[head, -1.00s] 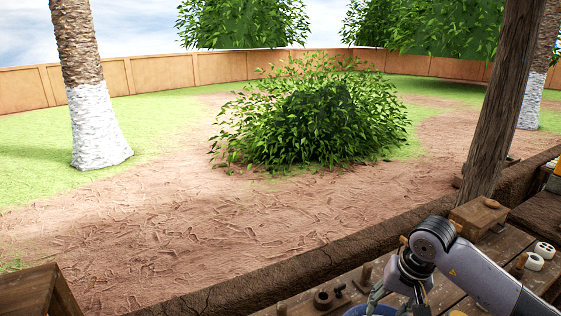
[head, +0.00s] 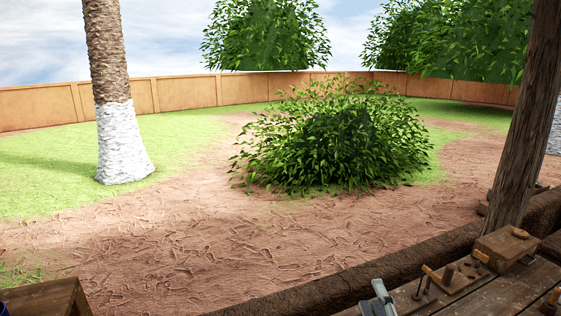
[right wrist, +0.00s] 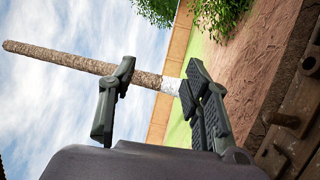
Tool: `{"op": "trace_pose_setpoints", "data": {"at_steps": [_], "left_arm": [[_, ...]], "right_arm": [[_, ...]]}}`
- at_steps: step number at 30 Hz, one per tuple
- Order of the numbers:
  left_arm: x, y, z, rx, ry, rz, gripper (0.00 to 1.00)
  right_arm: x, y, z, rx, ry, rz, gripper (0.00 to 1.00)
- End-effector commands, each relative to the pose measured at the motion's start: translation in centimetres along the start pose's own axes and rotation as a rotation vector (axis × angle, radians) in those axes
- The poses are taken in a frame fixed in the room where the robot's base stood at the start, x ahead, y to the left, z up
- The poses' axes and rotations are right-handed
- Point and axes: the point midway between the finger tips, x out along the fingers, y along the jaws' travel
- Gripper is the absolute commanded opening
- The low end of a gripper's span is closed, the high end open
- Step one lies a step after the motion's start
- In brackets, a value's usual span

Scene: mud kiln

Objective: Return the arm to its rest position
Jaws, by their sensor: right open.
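My right gripper (head: 380,300) shows only as a small grey part at the bottom edge of the head view, over the front of the wooden workbench (head: 495,298). In the right wrist view my right gripper (right wrist: 158,78) has its dark fingers spread apart, with nothing between them. Sky, a tree trunk and the wall show behind the fingers. The rest of the right arm is out of the head view. My left gripper is in neither view.
A wooden box (head: 505,246) and a pegged wooden piece (head: 452,277) stand on the bench at right. A thick wooden post (head: 530,120) rises behind. A wooden table corner (head: 45,297) shows at lower left. Bare ground, a bush (head: 335,140) and a wall lie beyond.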

Motion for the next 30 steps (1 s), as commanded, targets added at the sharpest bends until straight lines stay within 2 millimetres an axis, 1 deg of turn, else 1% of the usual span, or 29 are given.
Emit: {"op": "trace_pose_setpoints", "data": {"at_steps": [1, 2, 3, 4, 5, 6, 8, 9, 11, 12, 14, 15, 20, 21, 25, 29, 30], "left_arm": [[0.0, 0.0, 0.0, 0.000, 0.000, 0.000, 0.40], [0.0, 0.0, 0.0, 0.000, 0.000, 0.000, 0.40], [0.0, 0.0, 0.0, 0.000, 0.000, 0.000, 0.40], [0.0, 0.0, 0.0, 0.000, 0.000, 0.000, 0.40], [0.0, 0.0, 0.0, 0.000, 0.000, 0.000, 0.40], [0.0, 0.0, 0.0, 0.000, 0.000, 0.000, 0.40], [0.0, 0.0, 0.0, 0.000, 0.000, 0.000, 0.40], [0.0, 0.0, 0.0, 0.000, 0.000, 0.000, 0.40], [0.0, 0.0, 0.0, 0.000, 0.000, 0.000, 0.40], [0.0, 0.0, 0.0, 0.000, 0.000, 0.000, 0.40], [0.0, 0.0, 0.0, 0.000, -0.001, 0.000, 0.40], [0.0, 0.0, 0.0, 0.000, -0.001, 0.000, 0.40], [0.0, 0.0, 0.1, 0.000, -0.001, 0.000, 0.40], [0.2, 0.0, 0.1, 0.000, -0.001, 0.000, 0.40], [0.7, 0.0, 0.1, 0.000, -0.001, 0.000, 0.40], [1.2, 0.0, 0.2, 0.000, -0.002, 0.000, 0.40], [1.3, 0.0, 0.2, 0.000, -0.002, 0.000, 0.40]], "right_arm": [[-1.5, -2.9, 1.6, 0.160, -0.088, -0.117, 0.44], [-2.5, -4.6, 2.3, 0.255, -0.142, -0.185, 0.44], [-4.1, -6.9, 3.2, 0.376, -0.217, -0.276, 0.44], [-5.4, -8.6, 3.7, 0.463, -0.275, -0.343, 0.44], [-6.9, -10.3, 4.0, 0.544, -0.331, -0.408, 0.44], [-8.9, -12.2, 4.2, 0.643, -0.405, -0.489, 0.44], [-11.7, -14.5, 4.2, 0.764, -0.503, -0.592, 0.44], [-13.5, -15.8, 4.1, 0.832, -0.564, -0.654, 0.44], [-16.1, -17.3, 3.7, 0.920, -0.646, -0.738, 0.44], [-17.7, -18.2, 3.4, 0.968, -0.699, -0.789, 0.44], [-20.1, -19.2, 2.8, 1.036, -0.773, -0.860, 0.44], [-21.6, -19.7, 2.4, 1.075, -0.822, -0.905, 0.44], [-27.5, -20.9, 0.7, 1.201, -1.007, -1.073, 0.44], [-27.8, -22.1, 0.5, 1.209, -1.027, -1.090, 0.44], [-27.1, -26.3, 0.7, 1.195, -1.030, -1.096, 0.44], [-27.1, -30.6, 0.7, 1.187, -1.038, -1.109, 0.44], [-27.2, -32.0, 0.7, 1.184, -1.040, -1.113, 0.44]]}}
